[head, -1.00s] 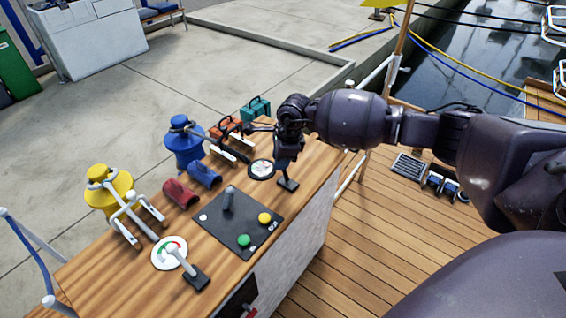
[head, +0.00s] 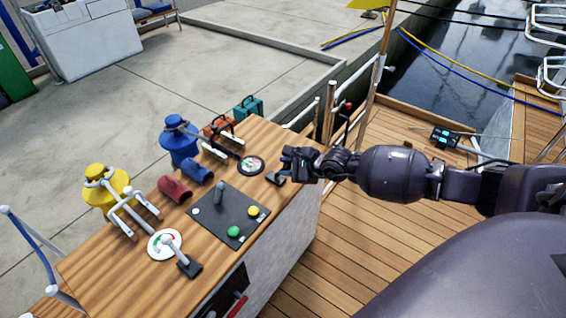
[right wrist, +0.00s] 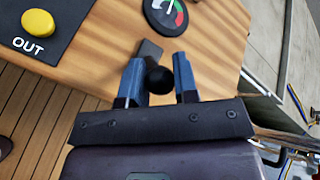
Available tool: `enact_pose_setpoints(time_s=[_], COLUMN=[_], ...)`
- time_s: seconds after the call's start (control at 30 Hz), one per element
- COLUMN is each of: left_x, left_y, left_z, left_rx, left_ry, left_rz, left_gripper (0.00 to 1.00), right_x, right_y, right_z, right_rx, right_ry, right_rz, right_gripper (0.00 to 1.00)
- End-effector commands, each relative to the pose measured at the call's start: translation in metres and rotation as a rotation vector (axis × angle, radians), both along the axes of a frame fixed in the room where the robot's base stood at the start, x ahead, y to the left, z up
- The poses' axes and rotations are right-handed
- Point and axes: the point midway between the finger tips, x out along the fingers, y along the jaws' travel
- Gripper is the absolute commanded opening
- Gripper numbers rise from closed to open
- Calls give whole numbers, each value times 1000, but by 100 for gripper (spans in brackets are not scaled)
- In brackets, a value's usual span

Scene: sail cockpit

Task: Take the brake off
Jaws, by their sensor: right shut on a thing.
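My right gripper (head: 286,160) is at the far right end of the wooden console (head: 128,268). In the right wrist view its two blue-grey fingers (right wrist: 158,68) are shut on the black ball knob (right wrist: 159,80) of a lever. The lever's dark base plate (head: 275,179) shows just below the gripper in the head view. Most of the lever's shaft is hidden. A second lever with a white knob (head: 167,241) stands at the near end of the console, untouched. No label shows which lever is the brake. My left gripper is not in view.
Between the levers lies a black panel (head: 214,231) with a grey stick, a green button and a yellow button (right wrist: 38,21) marked OUT. Round gauges (head: 250,166), a blue winch (head: 180,146) and a yellow winch (head: 100,178) stand along the console. A red handle (head: 236,305) shows on its side.

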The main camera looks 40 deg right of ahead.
Motion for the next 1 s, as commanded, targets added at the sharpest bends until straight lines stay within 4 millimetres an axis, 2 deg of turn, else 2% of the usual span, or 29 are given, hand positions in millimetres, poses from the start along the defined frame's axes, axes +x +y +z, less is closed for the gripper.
enact_pose_setpoints(time_s=[0.3,0.8,0.83,0.97,1.0], left_x=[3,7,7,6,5], left_y=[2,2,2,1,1], left_z=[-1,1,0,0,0], left_rx=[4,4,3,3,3], left_ry=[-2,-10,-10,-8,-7], left_rz=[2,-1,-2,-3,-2], left_gripper=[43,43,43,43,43], right_x=[-2,-2,-2,-3,-3], right_y=[-4,-4,-4,-3,-3], right_z=[1,2,2,1,0], right_rx=[28,35,35,35,36], right_ry=[-98,-113,-113,-111,-109], right_rz=[-2,-2,-2,-2,-2], right_gripper=[0,0,31,51,52])
